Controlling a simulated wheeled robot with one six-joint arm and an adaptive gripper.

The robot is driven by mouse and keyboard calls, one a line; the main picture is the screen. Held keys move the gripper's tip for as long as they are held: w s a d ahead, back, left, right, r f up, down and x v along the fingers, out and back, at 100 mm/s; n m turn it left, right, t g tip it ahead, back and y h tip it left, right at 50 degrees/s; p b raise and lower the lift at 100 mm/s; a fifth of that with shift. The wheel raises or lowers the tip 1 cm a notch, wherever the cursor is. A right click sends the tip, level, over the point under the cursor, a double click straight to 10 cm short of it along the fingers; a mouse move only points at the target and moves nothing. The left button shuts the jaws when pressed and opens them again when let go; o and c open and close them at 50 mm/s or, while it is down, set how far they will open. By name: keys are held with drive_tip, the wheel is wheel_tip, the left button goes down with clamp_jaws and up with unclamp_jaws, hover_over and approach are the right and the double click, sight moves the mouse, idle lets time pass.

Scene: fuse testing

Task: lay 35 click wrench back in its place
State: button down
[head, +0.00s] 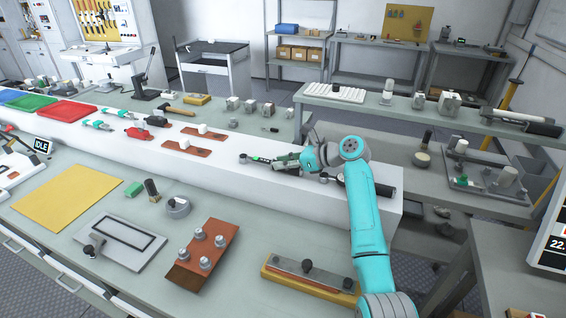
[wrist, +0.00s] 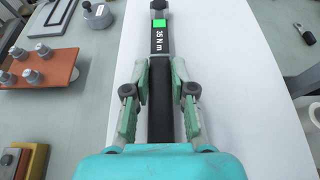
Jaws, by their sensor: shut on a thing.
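The 35 click wrench (wrist: 160,85) has a black handle, a green square and the marking "35 N m" in the wrist view. Its head end points away from me, to the top of that view. My gripper (wrist: 161,85) is shut on its handle, one finger on each side. In the head view the wrench (head: 258,160) sticks out to the left of my gripper (head: 283,162), over the white raised shelf (head: 222,172). I cannot tell whether the wrench touches the shelf. The far end of the handle is hidden by the gripper body.
Another dark tool (head: 385,188) lies on the shelf's right end, beside my arm. Brown plates (head: 186,147) with white blocks, and red and teal tools, lie further left. A copper plate with knobs (head: 219,240) and a yellow-based fixture (head: 311,277) stand on the lower bench in front.

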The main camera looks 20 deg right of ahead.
drive_tip(key=c, duration=0.9)
unclamp_jaws()
drive_tip(key=v, duration=1.2)
